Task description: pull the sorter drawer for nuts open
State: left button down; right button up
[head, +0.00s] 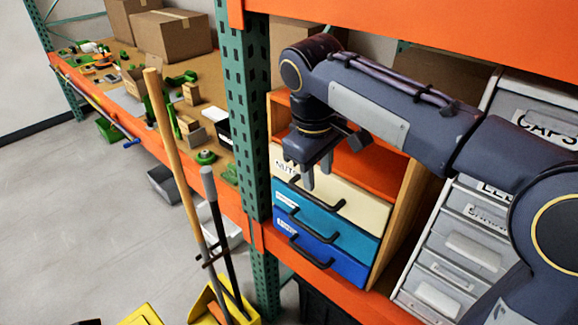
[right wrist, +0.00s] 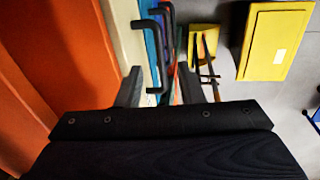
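The nuts drawer (head: 358,201) is the cream top drawer of a small wooden sorter, with a label reading "NUTS" partly covered by my gripper. Its front looks roughly in line with the drawers below. Its black bar handle (head: 328,205) runs across the front. My right gripper (head: 318,178) points down at the handle, fingers apart. In the right wrist view, the fingers (right wrist: 160,88) are open and the handle (right wrist: 166,45) reaches into the space between them. I cannot tell whether they touch it. My left gripper is not in view.
A teal drawer (head: 330,228) and a blue drawer (head: 325,254) with similar handles sit below. A green post (head: 246,110) stands left of the sorter, with a broom (head: 170,150) before the bench. Grey bins (head: 470,250) stand right. Open floor (head: 75,220) lies at left.

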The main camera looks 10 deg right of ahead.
aim_at(312, 197)
jog(key=f, duration=0.2)
jog(key=w+f, duration=0.1)
jog(key=f, duration=0.1)
jog(key=w+f, duration=0.1)
jog(key=f, duration=0.2)
jog(key=shift+w+a+b, duration=0.1)
jog(key=shift+b, duration=0.25)
grip_shut()
